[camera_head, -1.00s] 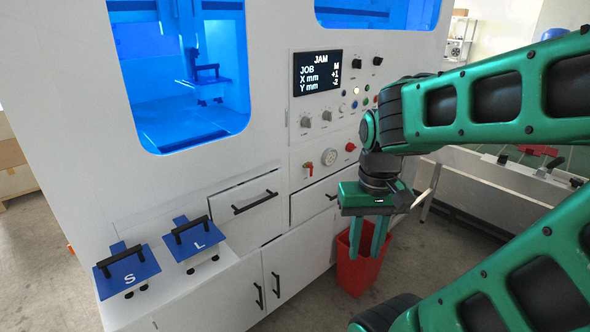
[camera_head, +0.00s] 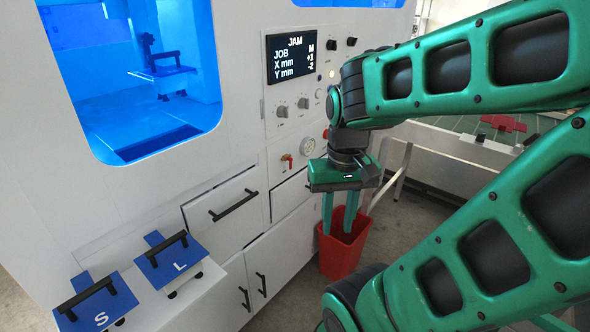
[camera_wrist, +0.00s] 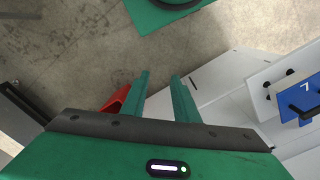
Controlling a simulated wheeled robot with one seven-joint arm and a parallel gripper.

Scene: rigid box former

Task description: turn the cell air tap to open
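The cell air tap (camera_head: 288,159) is a small red-handled tap on the white machine front, left of a round gauge and below the control knobs. Its exact handle angle is too small to tell. My gripper (camera_head: 338,231) points down in front of the machine, to the right of and lower than the tap, with a clear gap between them. Its two green fingers are apart and nothing is between them. In the wrist view my gripper (camera_wrist: 158,75) also shows open and empty over the floor; the tap is not in that view.
A red bin (camera_head: 345,250) stands on the floor just below my gripper. Blue plates marked S (camera_head: 98,302) and L (camera_head: 168,262) lie on a ledge at left. A black-handled drawer (camera_head: 228,203) is below the tap. A screen (camera_head: 294,57) reads JAM.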

